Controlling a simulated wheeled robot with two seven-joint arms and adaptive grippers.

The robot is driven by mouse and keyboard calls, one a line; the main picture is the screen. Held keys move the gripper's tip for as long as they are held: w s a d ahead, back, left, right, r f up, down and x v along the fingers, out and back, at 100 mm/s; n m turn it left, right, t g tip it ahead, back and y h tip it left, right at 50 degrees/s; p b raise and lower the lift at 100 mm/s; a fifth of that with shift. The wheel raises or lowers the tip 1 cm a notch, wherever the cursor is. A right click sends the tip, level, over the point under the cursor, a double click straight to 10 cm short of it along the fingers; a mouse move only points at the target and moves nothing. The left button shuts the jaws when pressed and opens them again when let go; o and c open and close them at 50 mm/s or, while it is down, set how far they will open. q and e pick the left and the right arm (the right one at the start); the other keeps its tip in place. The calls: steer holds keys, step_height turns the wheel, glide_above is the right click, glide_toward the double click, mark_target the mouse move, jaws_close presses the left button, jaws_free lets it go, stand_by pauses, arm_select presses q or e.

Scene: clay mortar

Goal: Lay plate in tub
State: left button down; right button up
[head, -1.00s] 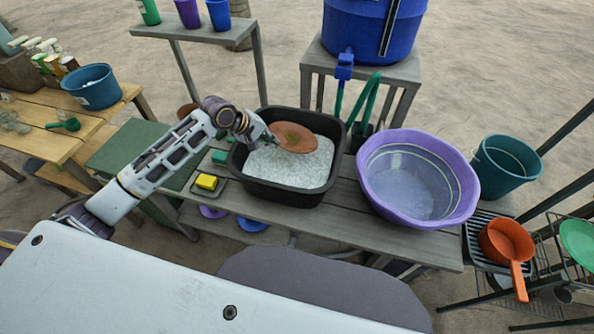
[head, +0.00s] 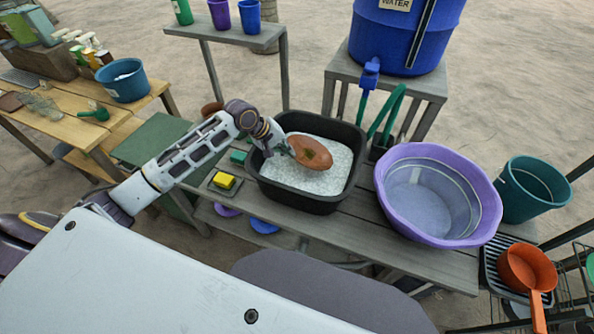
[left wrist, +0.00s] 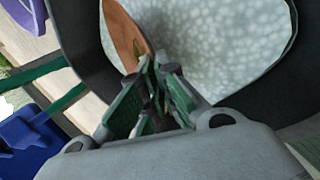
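The brown plate (head: 313,153) with a dark green patch is tilted over the black tub (head: 312,206), which holds white suds (head: 335,177). My left gripper (head: 288,149) is at the plate's left edge, inside the tub's outline. In the left wrist view, the gripper's green-padded fingers (left wrist: 154,80) close on the rim of the plate (left wrist: 122,32), seen nearly edge-on, with suds behind it. I cannot tell whether the plate's lower edge touches the suds. My right gripper is not in view.
A purple basin (head: 432,231) stands right of the tub. A yellow sponge (head: 224,181) lies on a small tray to the left. A blue water barrel (head: 395,45) with a tap stands behind. An orange pan (head: 524,268) and teal bucket (head: 535,195) are at the right.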

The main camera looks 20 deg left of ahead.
arm_select(q)
steer(key=shift+f, duration=2.65)
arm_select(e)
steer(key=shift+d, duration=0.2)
arm_select(q)
steer(key=shift+f, duration=1.9)
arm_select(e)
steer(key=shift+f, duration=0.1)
arm_select(q)
steer(key=shift+f, duration=0.1)
steer(key=c, duration=1.6)
jaws_free()
steer(key=shift+c, duration=0.2)
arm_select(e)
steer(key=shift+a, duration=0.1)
arm_select(q)
steer(key=v, duration=1.2)
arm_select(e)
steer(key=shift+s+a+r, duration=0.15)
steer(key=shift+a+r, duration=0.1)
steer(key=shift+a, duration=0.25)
